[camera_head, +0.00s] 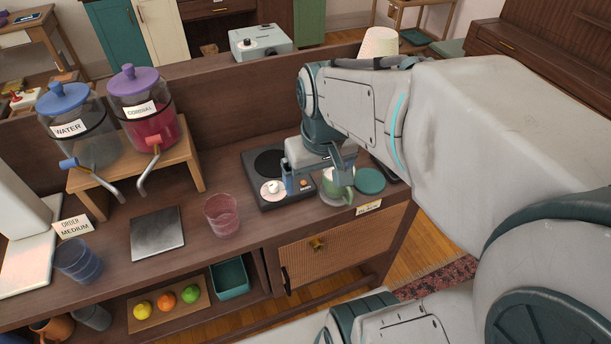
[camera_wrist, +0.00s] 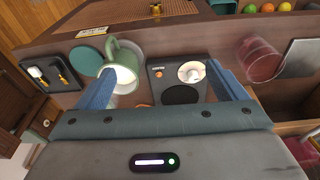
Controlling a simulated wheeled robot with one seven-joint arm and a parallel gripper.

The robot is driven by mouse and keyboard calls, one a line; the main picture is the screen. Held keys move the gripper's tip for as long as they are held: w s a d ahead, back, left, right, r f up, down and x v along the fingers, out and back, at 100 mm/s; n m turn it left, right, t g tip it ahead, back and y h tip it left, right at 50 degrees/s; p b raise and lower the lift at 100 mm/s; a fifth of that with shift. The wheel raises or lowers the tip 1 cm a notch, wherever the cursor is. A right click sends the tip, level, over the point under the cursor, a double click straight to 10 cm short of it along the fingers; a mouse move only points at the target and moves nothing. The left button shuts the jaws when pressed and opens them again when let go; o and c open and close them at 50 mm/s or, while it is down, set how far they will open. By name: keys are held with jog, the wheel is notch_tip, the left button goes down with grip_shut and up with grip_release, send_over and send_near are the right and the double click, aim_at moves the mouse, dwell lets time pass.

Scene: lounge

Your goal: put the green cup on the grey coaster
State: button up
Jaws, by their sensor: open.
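The green cup (camera_head: 339,192) stands upright on the counter, right of a black hot plate; the wrist view shows its handle and pale inside (camera_wrist: 124,76). My gripper (camera_head: 316,182) is open and empty above the hot plate's right part and the cup. In the wrist view one blue finger overlaps the cup's edge; I cannot tell whether it touches. The other finger is over the hot plate's far side.
The black hot plate (camera_head: 262,158) carries a white knob-like piece. A pink-tinted glass (camera_head: 222,215) stands between it and the grey square. A teal disc (camera_head: 370,181) lies right of the cup. A blue glass (camera_head: 79,261) and dispensers (camera_head: 150,110) are at left.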

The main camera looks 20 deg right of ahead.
jog(key=shift+t, duration=0.4)
jog(key=s+a, duration=0.1)
jog(key=s, duration=0.1)
jog(key=s+a+f, duration=0.1)
jog(key=s+a, duration=0.1)
dwell(0.8)
